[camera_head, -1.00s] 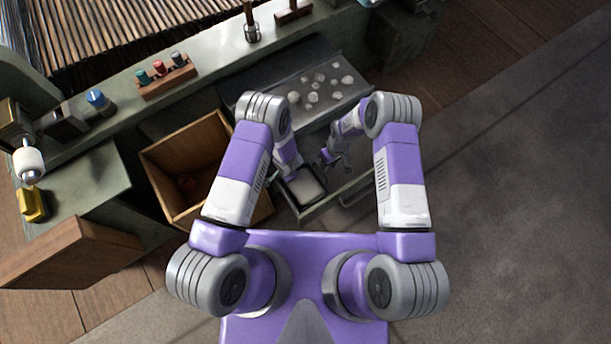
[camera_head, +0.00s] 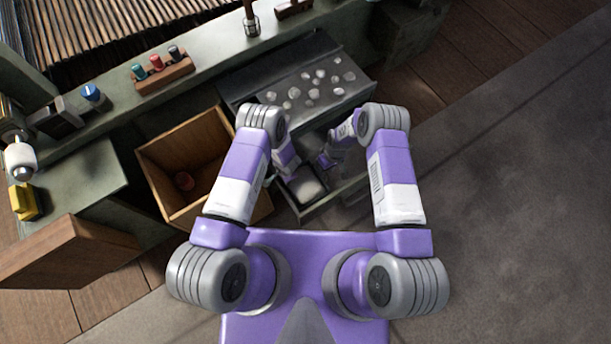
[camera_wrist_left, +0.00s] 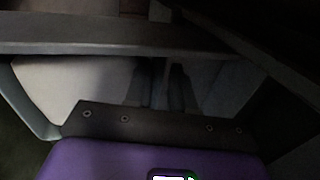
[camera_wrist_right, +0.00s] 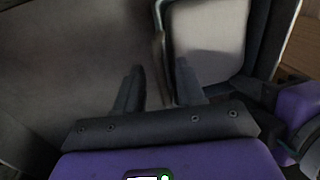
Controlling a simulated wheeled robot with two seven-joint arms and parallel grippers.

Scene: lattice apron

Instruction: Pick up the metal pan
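The metal pan (camera_head: 304,187) is a pale grey, shallow, squarish vessel with a rim. It lies in an open compartment under the robot's forearms in the head view. It shows at upper right in the right wrist view (camera_wrist_right: 209,38). My right gripper (camera_wrist_right: 160,72) is open beside the pan, with a thin upright bar or handle between its fingers; contact cannot be told. My left gripper (camera_wrist_left: 162,75) has its fingers a small gap apart, low in the compartment by pale surfaces. The view is dark, and whether it grips anything is unclear. My forearms partly hide the pan in the head view.
A green bench (camera_head: 215,66) carries a peg rack (camera_head: 164,76). Open floor (camera_head: 520,200) lies to the right.

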